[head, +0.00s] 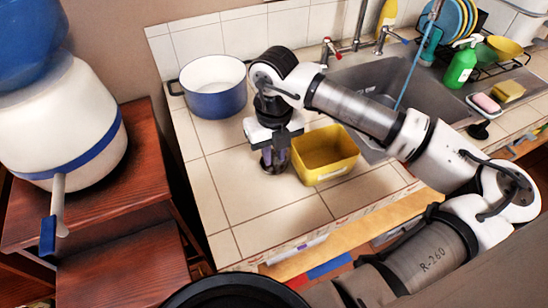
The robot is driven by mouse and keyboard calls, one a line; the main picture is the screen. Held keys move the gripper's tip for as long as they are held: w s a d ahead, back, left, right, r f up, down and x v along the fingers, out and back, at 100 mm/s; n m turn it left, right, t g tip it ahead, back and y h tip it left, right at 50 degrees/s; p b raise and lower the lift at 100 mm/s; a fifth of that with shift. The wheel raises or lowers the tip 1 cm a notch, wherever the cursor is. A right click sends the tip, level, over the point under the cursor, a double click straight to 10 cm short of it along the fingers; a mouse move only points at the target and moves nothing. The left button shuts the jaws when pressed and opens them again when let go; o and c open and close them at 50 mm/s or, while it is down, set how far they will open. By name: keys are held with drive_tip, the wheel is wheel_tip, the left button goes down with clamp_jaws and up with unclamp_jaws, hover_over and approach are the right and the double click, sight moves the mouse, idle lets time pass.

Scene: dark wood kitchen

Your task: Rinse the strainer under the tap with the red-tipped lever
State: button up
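The tap (358,28) stands behind the sink, with its top out of frame. Its red-tipped lever (328,50) is on the left and a blue-tipped lever (382,38) on the right. My gripper (273,162) points down over the counter, just left of a yellow tub (325,170). Its fingers are too small and dark to read.
A blue and white pot (215,98) stands at the back left of the counter. Right of the sink are a green bottle (460,68), a pink sponge (486,104), a yellow sponge (508,91) and a dish rack (490,62). The front-left counter tiles are clear.

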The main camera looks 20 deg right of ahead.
drive_tip(key=shift+f, duration=0.15)
clamp_jaws()
